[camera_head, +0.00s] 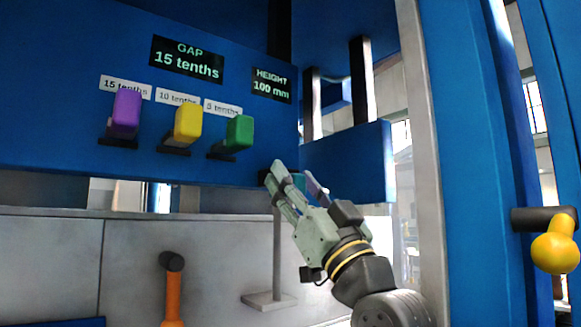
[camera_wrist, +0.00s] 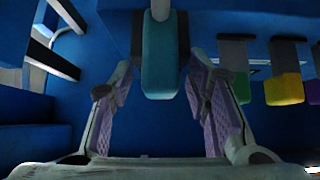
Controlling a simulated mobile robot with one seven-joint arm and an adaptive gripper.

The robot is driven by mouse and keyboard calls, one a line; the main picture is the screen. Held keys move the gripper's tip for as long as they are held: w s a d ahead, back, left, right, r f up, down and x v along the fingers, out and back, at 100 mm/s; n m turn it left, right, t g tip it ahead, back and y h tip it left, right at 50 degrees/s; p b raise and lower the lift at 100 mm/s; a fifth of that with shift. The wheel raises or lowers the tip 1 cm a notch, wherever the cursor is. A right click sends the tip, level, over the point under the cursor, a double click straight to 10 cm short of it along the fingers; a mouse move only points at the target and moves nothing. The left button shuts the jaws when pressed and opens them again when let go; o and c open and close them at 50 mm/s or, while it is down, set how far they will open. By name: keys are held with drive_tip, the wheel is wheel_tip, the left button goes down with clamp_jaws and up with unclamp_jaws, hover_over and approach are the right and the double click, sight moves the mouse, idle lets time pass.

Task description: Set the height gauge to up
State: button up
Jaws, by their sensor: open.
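A teal handle (camera_wrist: 160,62) hangs between the two fingers of my gripper (camera_wrist: 158,85) in the wrist view, with a gap on each side. In the head view my gripper (camera_head: 296,176) is open under the right end of the blue panel, and only a bit of the teal handle (camera_head: 299,181) shows between the fingers. No label on this handle is visible. A display (camera_head: 271,85) above it reads HEIGHT 100 mm. Below, a thin grey upright rod (camera_head: 277,240) stands on a flat plate (camera_head: 268,300), partly behind my gripper.
Purple (camera_head: 126,112), yellow (camera_head: 188,124) and green (camera_head: 239,132) handles stick out left of my gripper, under labels of 15, 10 and 5 tenths. A GAP display (camera_head: 186,59) reads 15 tenths. An orange lever (camera_head: 172,295) stands lower left; a yellow knob (camera_head: 556,248) is far right.

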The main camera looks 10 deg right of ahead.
drive_tip(key=shift+x, duration=0.8)
drive_tip(key=shift+c, duration=0.5)
clamp_jaws()
